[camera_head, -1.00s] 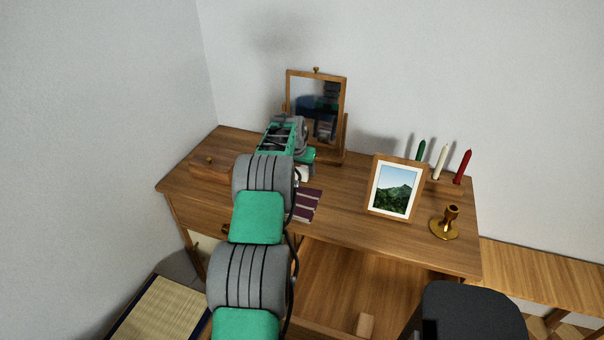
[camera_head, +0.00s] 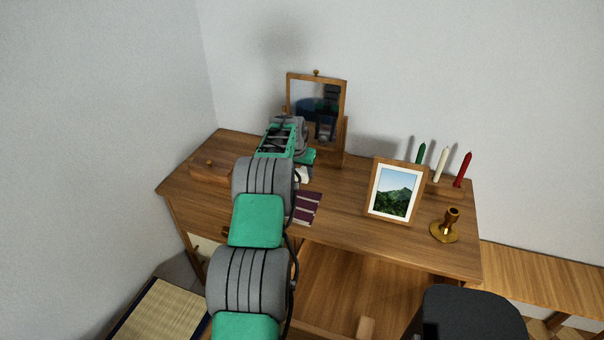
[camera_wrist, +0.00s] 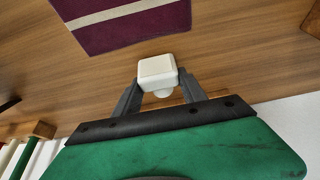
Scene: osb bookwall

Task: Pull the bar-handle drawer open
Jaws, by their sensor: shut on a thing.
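The wooden desk (camera_head: 345,222) stands against the wall. A small brass-coloured piece (camera_head: 226,231), perhaps the drawer's handle, shows at its front left beside my arm. My arm covers most of that front, so I cannot tell whether the drawer is open or shut. My gripper (camera_wrist: 158,88) is over the desk top, away from that front, near the mirror. Its fingers are shut on a small white block-like thing (camera_wrist: 157,69) with a rounded underside. The white thing also shows in the head view (camera_head: 303,174), partly hidden by my wrist.
A purple striped cloth (camera_head: 307,208) lies by my arm. A mirror (camera_head: 316,105) stands at the back, a small wooden box (camera_head: 211,171) at the left. A picture frame (camera_head: 394,190), candles (camera_head: 440,163) and a brass candlestick (camera_head: 446,224) stand right. A dark chair (camera_head: 470,312) is in front.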

